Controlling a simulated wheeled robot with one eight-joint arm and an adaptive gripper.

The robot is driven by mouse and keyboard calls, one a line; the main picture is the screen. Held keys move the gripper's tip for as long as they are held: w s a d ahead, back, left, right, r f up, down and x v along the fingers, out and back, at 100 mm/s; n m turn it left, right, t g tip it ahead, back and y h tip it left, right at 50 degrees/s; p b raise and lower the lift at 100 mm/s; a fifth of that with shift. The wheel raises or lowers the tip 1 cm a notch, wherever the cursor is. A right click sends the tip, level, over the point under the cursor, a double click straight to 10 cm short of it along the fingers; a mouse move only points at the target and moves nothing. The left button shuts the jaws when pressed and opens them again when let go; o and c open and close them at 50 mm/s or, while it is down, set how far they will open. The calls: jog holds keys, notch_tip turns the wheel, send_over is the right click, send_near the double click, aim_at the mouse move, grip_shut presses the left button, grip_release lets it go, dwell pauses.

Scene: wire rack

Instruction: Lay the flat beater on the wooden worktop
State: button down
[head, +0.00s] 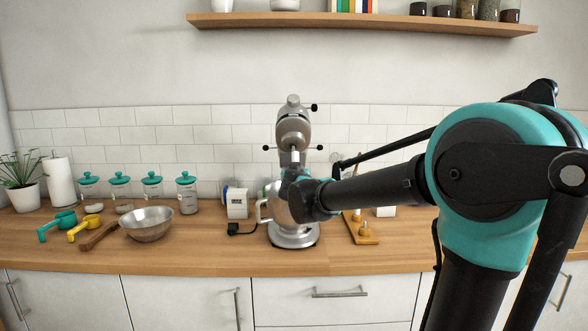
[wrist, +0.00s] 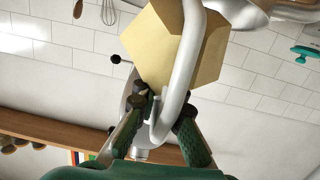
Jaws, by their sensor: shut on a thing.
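The flat beater (wrist: 187,72) shows in the wrist view as a pale grey curved bar, with its lower end between my fingertips. My gripper (wrist: 163,112) is shut on it. In the head view my gripper (head: 296,180) is in front of the stand mixer (head: 292,130), and the beater cannot be made out there. The mixer's bowl (head: 280,203) is partly hidden behind my arm. The wooden worktop (head: 190,248) runs along the wall, with bare wood in front of the mixer and to its left.
A steel bowl (head: 148,225), yellow and teal measuring cups, and several teal-lidded jars stand on the left. A small box (head: 237,204) is beside the mixer. A pegged wooden board (head: 361,230) lies to its right. A shelf (head: 370,23) hangs above.

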jog(key=shift+s+d+f, duration=0.1)
jog(key=shift+s, duration=0.15)
